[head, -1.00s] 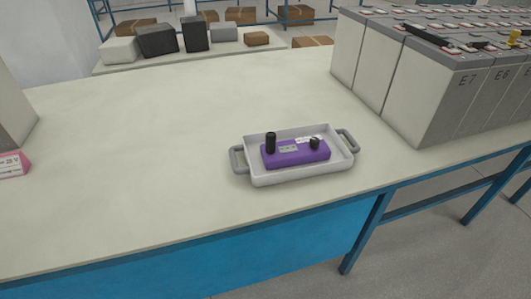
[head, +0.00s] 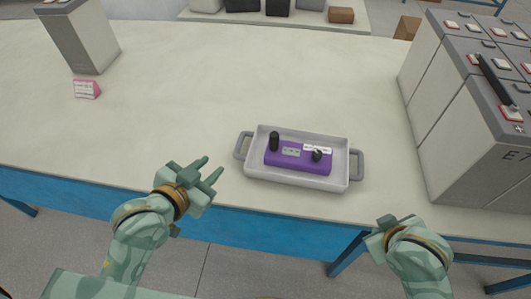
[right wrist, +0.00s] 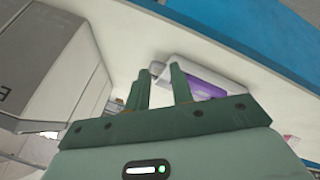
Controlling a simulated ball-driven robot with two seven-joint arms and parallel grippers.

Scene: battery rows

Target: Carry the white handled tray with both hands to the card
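The white handled tray (head: 290,181) lies flat near the table's front edge in the head view, with a grey handle at each end. A purple device (head: 297,158) with black knobs sits in it. My right gripper (head: 380,228) is below and right of the right handle. In the right wrist view its fingers (right wrist: 160,78) are apart and empty, with part of the tray beyond them.
A grey-topped battery cell (head: 80,38) stands behind the card. Several large battery cells (head: 460,120) crowd the table's right side, near the tray's right handle. The table surface (head: 190,85) between card and tray is clear.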

